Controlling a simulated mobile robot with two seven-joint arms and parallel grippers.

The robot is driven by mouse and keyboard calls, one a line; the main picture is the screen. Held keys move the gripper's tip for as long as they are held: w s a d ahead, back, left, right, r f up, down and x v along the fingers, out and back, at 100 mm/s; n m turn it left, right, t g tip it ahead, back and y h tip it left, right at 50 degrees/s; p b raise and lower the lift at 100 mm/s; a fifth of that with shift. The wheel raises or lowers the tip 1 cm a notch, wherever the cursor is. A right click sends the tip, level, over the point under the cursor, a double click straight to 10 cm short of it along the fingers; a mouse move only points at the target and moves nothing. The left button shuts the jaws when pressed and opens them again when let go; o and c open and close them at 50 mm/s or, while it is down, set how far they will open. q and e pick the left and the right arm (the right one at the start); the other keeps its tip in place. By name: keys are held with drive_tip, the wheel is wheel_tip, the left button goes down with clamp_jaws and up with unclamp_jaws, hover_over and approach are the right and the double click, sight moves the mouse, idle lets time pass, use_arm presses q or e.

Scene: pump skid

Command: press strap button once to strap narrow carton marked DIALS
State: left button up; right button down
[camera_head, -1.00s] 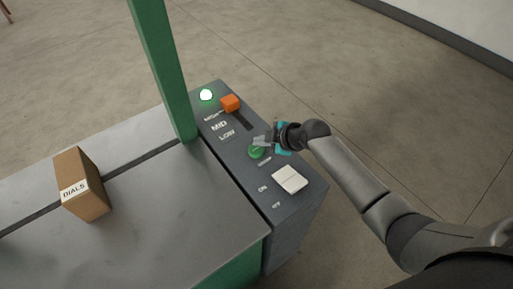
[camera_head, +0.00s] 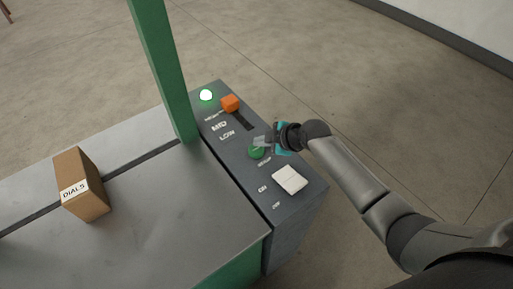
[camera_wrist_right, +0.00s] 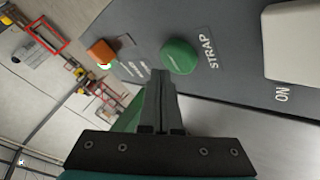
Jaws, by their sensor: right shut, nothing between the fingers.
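The narrow carton marked DIALS (camera_head: 82,186) stands upright on the grey table top at the left in the head view, over the dark slot. The green strap button (camera_head: 256,152) sits on the dark control panel. It also shows in the right wrist view (camera_wrist_right: 179,57), beside the word STRAP. My right gripper (camera_head: 262,141) is shut and empty, its fingertips right at the button in the head view. In the right wrist view its shut fingers (camera_wrist_right: 162,78) point at the button's near edge; whether they touch it I cannot tell. My left gripper is not in view.
The panel also bears an orange slider knob (camera_head: 230,103) near MID and LOW markings, a lit lamp (camera_head: 206,95) and a white on/off rocker switch (camera_head: 290,180). A green post (camera_head: 163,75) rises between table and panel. Open floor lies right of the panel.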

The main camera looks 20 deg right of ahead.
sight(260, 151)
drive_tip(key=shift+f, duration=0.15)
idle(0.3)
drive_tip(key=shift+f+b, duration=0.3)
drive_tip(key=shift+b, duration=0.05)
drive_tip(key=shift+f+b, duration=0.5)
drive_tip(key=shift+f, duration=0.05)
idle(0.5)
idle(0.4)
drive_tip(key=shift+r+p, duration=0.9)
drive_tip(key=shift+r, duration=0.05)
drive_tip(key=shift+r, duration=0.1)
wheel_tip(260, 151, up, 5)
drive_tip(key=p, duration=0.4)
drive_tip(key=shift+p, duration=0.3)
drive_tip(key=shift+s, duration=0.1)
